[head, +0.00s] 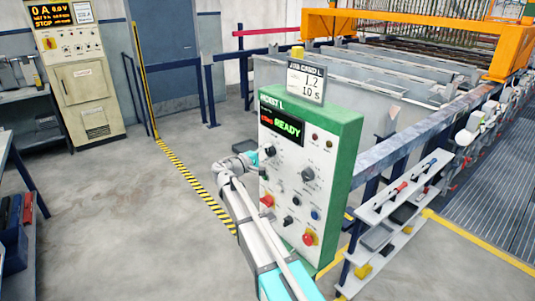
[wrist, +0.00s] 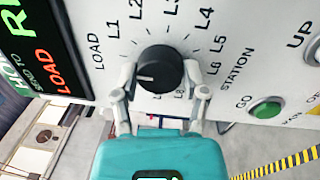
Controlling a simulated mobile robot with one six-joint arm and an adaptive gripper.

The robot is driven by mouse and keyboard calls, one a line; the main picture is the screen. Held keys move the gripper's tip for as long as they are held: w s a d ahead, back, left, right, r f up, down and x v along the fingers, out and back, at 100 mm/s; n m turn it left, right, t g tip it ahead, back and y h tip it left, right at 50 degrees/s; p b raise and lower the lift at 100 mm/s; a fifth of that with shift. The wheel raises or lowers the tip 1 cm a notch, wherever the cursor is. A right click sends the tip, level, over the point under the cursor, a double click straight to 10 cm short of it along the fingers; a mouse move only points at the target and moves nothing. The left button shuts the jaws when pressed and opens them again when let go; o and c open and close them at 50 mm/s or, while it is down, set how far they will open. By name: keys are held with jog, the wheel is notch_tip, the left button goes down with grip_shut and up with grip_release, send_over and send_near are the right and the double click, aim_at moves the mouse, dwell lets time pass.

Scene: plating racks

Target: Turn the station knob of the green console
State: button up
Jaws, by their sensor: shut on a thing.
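The green console (head: 340,170) stands in the middle of the head view, with a white front panel and a display reading READY. Its black station knob (wrist: 160,70) is near the middle of the wrist view, ringed by labels from LOAD through L1 to L8. A white mark on the knob points left, toward the display side; the exact label is unclear. My gripper (wrist: 159,94) has one finger on each side of the knob and is shut on it. In the head view my gripper (head: 252,156) reaches the panel's left side, by the upper left knob (head: 269,150).
A green GO button (wrist: 265,107) lies right of the knob in the wrist view. Other knobs and red buttons (head: 309,239) cover the panel. A job card (head: 307,82) stands on top. A shelf rack (head: 395,225) is close on the right. Open floor (head: 110,210) lies left.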

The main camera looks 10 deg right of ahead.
jog(key=shift+n, duration=0.3)
jog(key=o, duration=1.1)
jog(key=shift+o, duration=0.2)
jog(key=shift+m, duration=0.4)
